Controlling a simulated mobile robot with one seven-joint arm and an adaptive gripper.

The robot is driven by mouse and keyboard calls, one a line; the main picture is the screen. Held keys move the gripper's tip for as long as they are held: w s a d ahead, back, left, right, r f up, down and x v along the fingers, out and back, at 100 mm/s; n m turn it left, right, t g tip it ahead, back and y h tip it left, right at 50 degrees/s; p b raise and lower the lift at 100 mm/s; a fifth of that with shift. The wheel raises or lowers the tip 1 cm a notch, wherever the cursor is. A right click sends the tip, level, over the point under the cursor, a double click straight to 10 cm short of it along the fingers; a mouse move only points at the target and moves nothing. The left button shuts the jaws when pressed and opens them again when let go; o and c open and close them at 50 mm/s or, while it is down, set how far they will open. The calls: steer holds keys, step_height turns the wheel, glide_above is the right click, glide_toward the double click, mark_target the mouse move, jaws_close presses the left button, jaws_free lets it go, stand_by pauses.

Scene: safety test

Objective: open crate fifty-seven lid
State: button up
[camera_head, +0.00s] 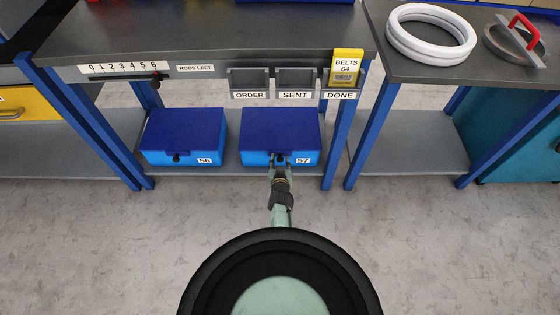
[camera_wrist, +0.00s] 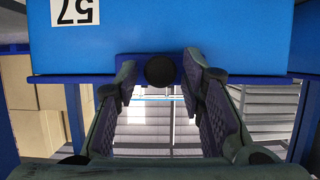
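Crate fifty-seven (camera_head: 255,157) is a blue box with a dark blue lid (camera_head: 280,125), shut, on the lower shelf under the workbench. Its white label reads 57, and it shows upside down in the wrist view (camera_wrist: 75,12). A round black knob (camera_wrist: 160,70) sits at the middle of its front. My gripper (camera_head: 281,167) is at the crate's front. In the wrist view its two padded fingers (camera_wrist: 160,82) stand one on each side of the knob, with a visible gap on both sides. The gripper is open and holds nothing.
Crate 56 (camera_head: 180,142), also blue and shut, stands to the left on the same shelf (camera_head: 230,170). Blue bench legs (camera_head: 335,140) flank the shelf. ORDER, SENT and DONE holders hang above, with a yellow BELTS 64 card (camera_head: 345,67) in DONE. The floor in front is clear.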

jaws_close()
steer(key=shift+r, duration=0.15)
stand_by(0.5)
